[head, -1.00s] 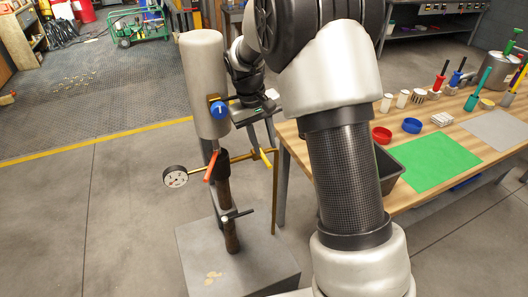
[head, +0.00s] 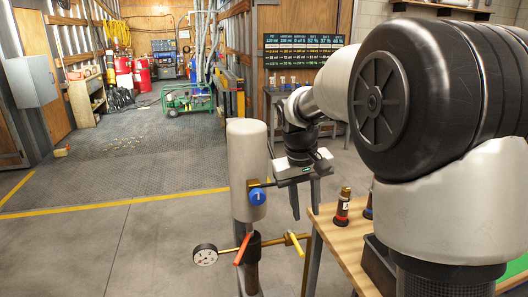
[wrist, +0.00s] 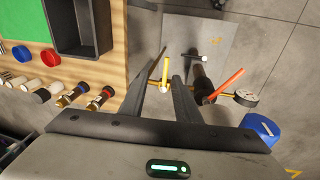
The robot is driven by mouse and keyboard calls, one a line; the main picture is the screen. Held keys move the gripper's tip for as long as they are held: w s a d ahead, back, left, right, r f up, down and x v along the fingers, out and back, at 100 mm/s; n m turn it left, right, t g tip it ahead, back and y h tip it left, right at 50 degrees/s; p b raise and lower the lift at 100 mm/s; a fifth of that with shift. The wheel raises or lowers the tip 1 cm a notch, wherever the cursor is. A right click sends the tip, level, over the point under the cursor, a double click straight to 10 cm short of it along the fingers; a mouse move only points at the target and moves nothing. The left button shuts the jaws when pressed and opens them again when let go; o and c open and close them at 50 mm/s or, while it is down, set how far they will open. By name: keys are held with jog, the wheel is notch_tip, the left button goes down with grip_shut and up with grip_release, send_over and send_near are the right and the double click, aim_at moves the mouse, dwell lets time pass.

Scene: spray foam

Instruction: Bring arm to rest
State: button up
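My gripper (head: 306,208) points down, just right of the grey cylinder (head: 247,150) with a blue knob (head: 257,196). Its two fingers stand apart, and I see nothing held between them. In the wrist view, my gripper (wrist: 170,54) shows a gap between the fingers, with the yellow valve handle (wrist: 165,73) beyond it. My arm reaches in from the right of the head view and hides part of the table and the room behind.
A brass pipe with a red handle (head: 243,249) and a pressure gauge (head: 205,254) sits below the cylinder. A wooden table (head: 337,238) stands at right with a black bin (wrist: 85,30) and several bottles. Open floor (head: 100,250) lies left.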

jog(key=s+r+m+t+p, duration=0.1)
jog(key=s+r, duration=0.4)
jog(key=s, duration=0.7)
jog(key=s+r+t+y+p, duration=0.1)
jog(key=s+r, duration=0.4)
jog(key=s, duration=0.7)
jog(key=shift+d+m+t+y+p, duration=0.15)
jog(key=shift+m+t+y+p, duration=0.2)
jog(key=shift+t+p, duration=0.7)
jog(key=shift+o, duration=0.2)
jog(key=shift+s, duration=0.1)
